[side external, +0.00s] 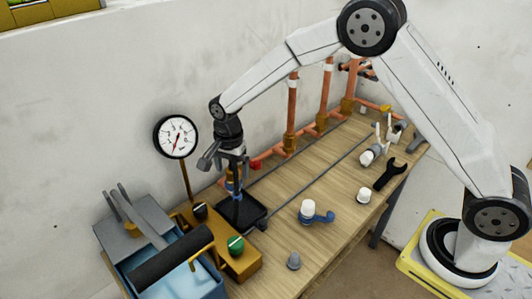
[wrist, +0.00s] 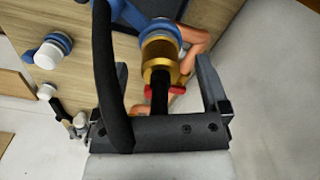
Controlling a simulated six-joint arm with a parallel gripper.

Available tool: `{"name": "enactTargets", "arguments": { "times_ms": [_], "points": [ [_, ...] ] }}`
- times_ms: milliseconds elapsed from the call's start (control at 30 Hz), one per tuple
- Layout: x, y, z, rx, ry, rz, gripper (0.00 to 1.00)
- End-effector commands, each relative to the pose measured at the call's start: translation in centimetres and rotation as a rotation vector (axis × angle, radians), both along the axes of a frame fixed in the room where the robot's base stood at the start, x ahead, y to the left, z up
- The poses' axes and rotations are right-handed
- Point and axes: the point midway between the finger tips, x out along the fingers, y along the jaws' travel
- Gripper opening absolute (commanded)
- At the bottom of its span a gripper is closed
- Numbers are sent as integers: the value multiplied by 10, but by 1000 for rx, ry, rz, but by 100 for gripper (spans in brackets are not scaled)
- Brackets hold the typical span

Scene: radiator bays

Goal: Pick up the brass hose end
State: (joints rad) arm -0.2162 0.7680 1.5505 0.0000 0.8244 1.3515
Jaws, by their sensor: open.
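In the wrist view the brass hose end (wrist: 158,58) is a gold stepped collar below a blue ring (wrist: 163,28), with a black stem running down toward my gripper's palm. My gripper (wrist: 162,75) is open, with one dark finger on each side of the brass piece and a visible gap at the right. A thick black tube crosses in front of the left finger and partly hides it. In the side view my gripper (side external: 233,178) points down above a black tray (side external: 262,211). The brass part there is small and mostly hidden by the fingers.
A pressure gauge (side external: 176,137) stands left of my gripper, near a brown block with a green knob (side external: 236,245). A blue toolbox (side external: 195,285) is at front left. A white-capped blue valve (side external: 309,211) and a black wrench (side external: 390,173) lie right. Copper pipes (side external: 291,115) line the wall.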

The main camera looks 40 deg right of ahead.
Motion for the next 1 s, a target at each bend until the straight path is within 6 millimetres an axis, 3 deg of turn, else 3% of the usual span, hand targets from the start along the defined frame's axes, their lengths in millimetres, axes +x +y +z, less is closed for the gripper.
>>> {"name": "enactTargets", "arguments": {
  "times_ms": [200, 700, 767, 967, 1000],
  "points": [
    [0, 0, -16, 0, -1, 0, 94],
    [0, 0, -17, 1, -2, 0, 94],
    [0, 0, -17, 1, -2, 0, 78],
    [0, 0, -17, 1, -2, 0, 15],
    [1, 0, -17, 1, -2, 0, 15]
  ]
}}
